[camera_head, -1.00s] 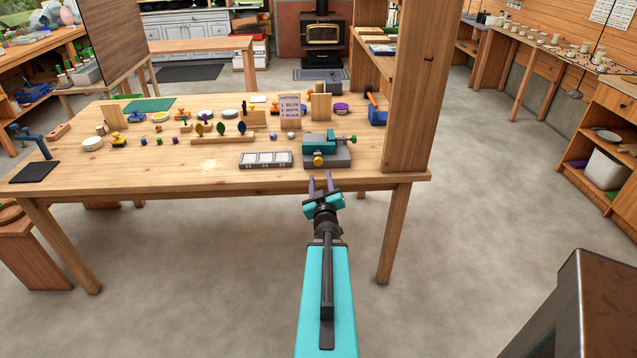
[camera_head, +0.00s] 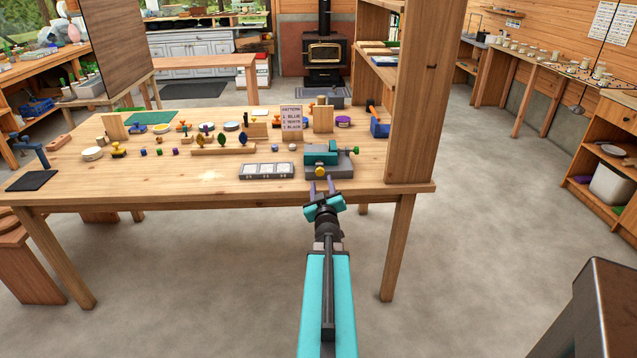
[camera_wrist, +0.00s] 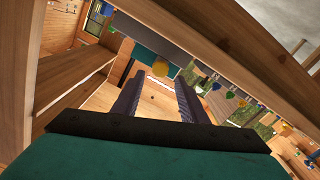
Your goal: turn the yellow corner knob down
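The yellow corner knob (camera_head: 320,171) sits on the front of a teal and grey device (camera_head: 329,157) near the right end of the workbench. My gripper (camera_head: 322,187) is at the table's front edge, just in front of and below the knob in the head view. Its two purple fingers are apart, with nothing between them.
A green knob (camera_head: 355,150) is on the device's right side. A grey tray with white panels (camera_head: 267,171) lies to its left. A wooden post (camera_head: 425,90) rises at the right. The workbench front edge (camera_head: 230,198) is close to my gripper. Several small items stand farther back.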

